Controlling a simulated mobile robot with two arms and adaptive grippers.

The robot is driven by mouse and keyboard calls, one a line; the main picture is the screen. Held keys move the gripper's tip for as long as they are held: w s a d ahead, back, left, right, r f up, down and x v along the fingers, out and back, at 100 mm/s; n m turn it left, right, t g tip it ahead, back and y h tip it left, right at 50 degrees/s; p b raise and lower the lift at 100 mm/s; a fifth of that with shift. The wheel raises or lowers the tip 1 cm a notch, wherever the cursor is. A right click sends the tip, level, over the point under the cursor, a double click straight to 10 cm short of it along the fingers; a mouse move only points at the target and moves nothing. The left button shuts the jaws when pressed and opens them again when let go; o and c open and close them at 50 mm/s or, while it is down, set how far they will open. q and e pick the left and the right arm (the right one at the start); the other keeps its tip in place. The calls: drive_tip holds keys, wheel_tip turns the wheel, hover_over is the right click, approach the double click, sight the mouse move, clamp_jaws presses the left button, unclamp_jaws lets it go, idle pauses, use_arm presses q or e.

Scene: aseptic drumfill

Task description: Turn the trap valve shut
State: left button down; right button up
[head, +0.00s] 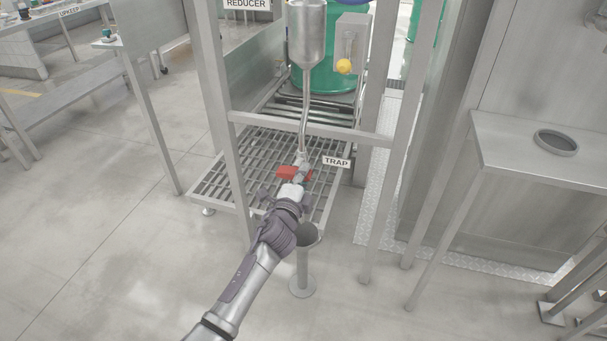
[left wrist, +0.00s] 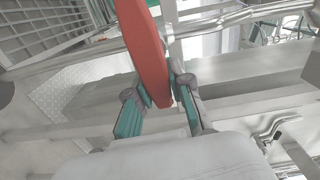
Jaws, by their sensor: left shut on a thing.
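The trap valve shows as a red handle (head: 287,173) at the lower end of a steel pipe (head: 304,115), beside the TRAP sign (head: 337,162). My left gripper (head: 293,187) reaches up to it from below and covers part of the valve in the head view. In the left wrist view the red handle (left wrist: 147,45) comes down between the two fingers of my left gripper (left wrist: 160,98), which are shut on its end. The valve body is mostly hidden behind the gripper. My right gripper is not in view.
A steel frame post (head: 228,110) and a crossbar (head: 310,129) stand close to the arm. A grated platform (head: 215,185) lies behind. A floor drain funnel (head: 306,236) stands just below the gripper. A steel table (head: 545,150) with a dark ring (head: 556,142) is at the right.

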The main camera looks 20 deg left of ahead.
use_arm(q)
drive_tip(key=shift+f+m, duration=0.15)
drive_tip(key=shift+m, duration=0.25)
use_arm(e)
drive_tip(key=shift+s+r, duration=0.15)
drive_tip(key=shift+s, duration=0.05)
use_arm(q)
drive_tip(key=shift+f, duration=0.1)
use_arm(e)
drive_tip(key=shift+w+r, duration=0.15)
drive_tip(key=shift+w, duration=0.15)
use_arm(q)
drive_tip(key=c, duration=1)
unclamp_jaws()
drive_tip(key=shift+c, duration=0.2)
drive_tip(key=shift+s, duration=0.15)
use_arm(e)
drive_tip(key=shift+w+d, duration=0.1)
use_arm(q)
drive_tip(key=s, duration=1.1)
drive_tip(key=shift+s+a, duration=0.15)
drive_tip(key=shift+s, duration=0.25)
